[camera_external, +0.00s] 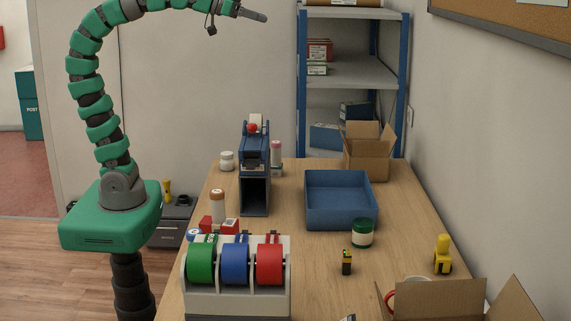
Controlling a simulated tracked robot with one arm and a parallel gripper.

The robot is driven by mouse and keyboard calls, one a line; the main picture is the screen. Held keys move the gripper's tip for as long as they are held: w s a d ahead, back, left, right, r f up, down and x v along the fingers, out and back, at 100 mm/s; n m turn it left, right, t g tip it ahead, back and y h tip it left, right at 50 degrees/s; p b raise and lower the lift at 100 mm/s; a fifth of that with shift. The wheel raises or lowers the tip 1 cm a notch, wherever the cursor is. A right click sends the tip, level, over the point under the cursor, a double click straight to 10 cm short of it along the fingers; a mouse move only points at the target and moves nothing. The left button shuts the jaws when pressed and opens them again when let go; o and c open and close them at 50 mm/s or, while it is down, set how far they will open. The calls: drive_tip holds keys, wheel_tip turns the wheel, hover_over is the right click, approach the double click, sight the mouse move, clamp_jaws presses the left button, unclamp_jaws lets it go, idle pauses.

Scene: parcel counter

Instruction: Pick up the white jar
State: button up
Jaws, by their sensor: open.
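A small white jar (227,161) stands at the far left of the wooden counter, left of a blue dispenser. My gripper (258,16) is at the top of the view, high above the counter's far end and well apart from the jar. Its jaws are open with nothing between them.
A blue bin (340,219) and blue dispenser (256,198) stand mid-counter. A tape dispenser (237,300) with green, blue and red rolls is in front. Open cardboard boxes stand at back right (366,163) and front right (440,300). A shelf (352,72) rises behind.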

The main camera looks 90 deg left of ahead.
drive_tip(key=shift+m+t+h, duration=0.5)
drive_tip(key=shift+m+t, duration=0.1)
drive_tip(key=s+d+r, duration=0.2)
drive_tip(key=r, duration=0.1)
drive_tip(key=shift+d+r, duration=0.2)
drive_tip(key=shift+d, duration=0.2)
drive_tip(key=c, duration=0.7)
drive_tip(key=shift+a+f, duration=0.1)
